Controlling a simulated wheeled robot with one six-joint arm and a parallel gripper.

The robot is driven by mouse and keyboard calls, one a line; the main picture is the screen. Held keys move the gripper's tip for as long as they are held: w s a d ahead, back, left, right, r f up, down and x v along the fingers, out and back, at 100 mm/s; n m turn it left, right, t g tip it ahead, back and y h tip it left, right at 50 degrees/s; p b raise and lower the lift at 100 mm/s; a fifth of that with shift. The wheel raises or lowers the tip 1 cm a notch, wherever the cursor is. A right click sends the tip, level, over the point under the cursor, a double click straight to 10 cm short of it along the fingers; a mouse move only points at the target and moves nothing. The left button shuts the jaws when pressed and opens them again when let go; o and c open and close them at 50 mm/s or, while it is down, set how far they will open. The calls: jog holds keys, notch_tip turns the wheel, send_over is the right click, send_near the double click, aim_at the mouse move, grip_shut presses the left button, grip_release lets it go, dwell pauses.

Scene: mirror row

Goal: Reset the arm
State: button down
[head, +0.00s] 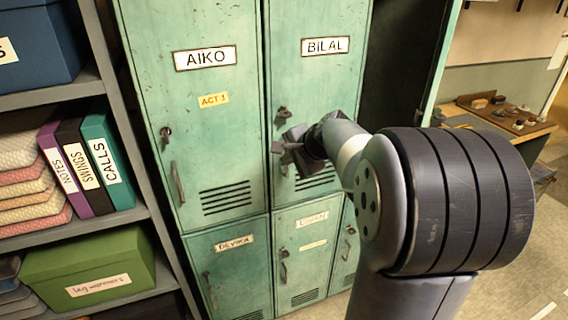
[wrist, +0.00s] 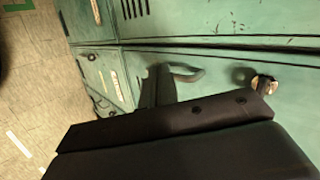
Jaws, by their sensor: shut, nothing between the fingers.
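My arm reaches across the right side of the head view. My gripper (head: 287,147) is in front of the green BILAL locker door (head: 335,80), just below its keyhole lock (head: 283,113). It hides part of that door and its handle. In the wrist view the shut, empty fingers (wrist: 158,88) show dark beside a curved handle (wrist: 186,74), with a round metal lock (wrist: 265,84) to the right. I cannot tell whether the fingers touch the handle.
The AIKO locker (head: 215,125) is to the left, with lower lockers such as DEVIKA (head: 240,275) beneath. A shelf with binders (head: 108,165) and a green box (head: 90,270) is at far left. An open locker door (head: 440,60) stands right. A bench (head: 510,115) is behind it.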

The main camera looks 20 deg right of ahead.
jog(key=shift+a+v, duration=0.2)
jog(key=shift+v, duration=0.75)
jog(key=shift+a+v, duration=0.2)
jog(key=shift+v, duration=0.7)
jog(key=shift+s+d, duration=0.1)
jog(key=shift+s, duration=0.05)
